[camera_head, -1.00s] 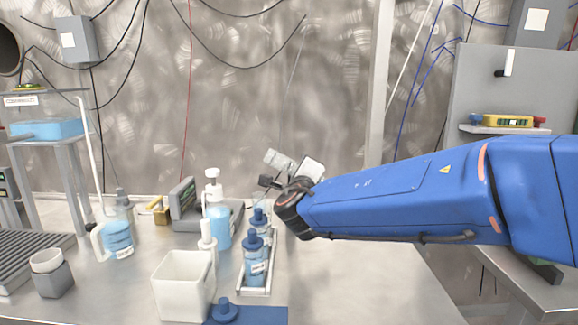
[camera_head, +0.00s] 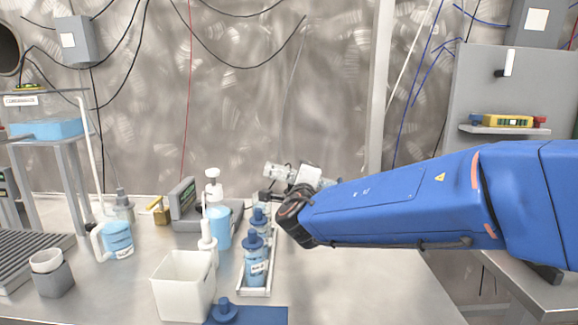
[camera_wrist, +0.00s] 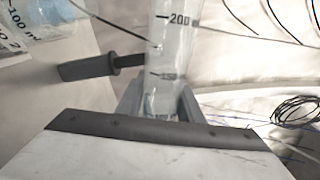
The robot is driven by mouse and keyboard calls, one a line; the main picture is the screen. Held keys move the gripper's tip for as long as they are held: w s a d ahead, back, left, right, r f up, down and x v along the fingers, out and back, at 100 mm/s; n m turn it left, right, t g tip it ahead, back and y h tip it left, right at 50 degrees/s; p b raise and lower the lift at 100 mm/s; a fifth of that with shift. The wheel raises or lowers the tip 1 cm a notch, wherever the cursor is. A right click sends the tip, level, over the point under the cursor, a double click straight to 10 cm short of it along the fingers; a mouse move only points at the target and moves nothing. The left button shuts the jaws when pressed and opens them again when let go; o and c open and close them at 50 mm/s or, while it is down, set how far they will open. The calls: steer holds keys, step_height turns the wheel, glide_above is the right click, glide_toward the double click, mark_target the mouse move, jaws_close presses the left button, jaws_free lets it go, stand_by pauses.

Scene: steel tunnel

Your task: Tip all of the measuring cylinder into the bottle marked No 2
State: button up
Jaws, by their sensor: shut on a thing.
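My gripper (camera_head: 278,193) is shut on the clear measuring cylinder (camera_head: 279,170), which lies almost level above the far end of the bottle rack, its free end pointing left. In the wrist view the cylinder (camera_wrist: 173,45) stands between the fingers, with a 200 mark showing. Its contents are hard to make out. A bottle label (camera_wrist: 15,30) with "100 m" and part of "O 2" shows at the upper left there, apart from the cylinder. In the head view, labelled bottles with blue tops (camera_head: 256,262) stand in the white rack (camera_head: 254,292); their numbers are too small to read surely.
A loose blue cap (camera_head: 225,311) lies on the blue mat (camera_head: 262,315). The bench right of the rack is clear.

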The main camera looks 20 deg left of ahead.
steer(key=shift+f+n, duration=1)
steer(key=shift+n, duration=0.2)
steer(key=shift+s+a+r+n, duration=0.1)
steer(key=shift+a+n, duration=0.1)
steer(key=shift+n, duration=0.4)
steer(key=shift+a+r+n, duration=0.1)
steer(key=shift+a+n, duration=0.05)
steer(key=shift+n, duration=0.45)
steer(key=shift+a+r+n, duration=0.1)
steer(key=shift+r+n, duration=0.15)
steer(key=shift+n, duration=0.05)
stand_by(0.6)
steer(key=shift+d+f+m, duration=0.2)
steer(key=shift+f+m, duration=0.05)
steer(key=shift+m, duration=0.5)
steer(key=shift+d+f+m, duration=0.2)
steer(key=shift+f+m, duration=0.05)
steer(key=shift+m, duration=0.5)
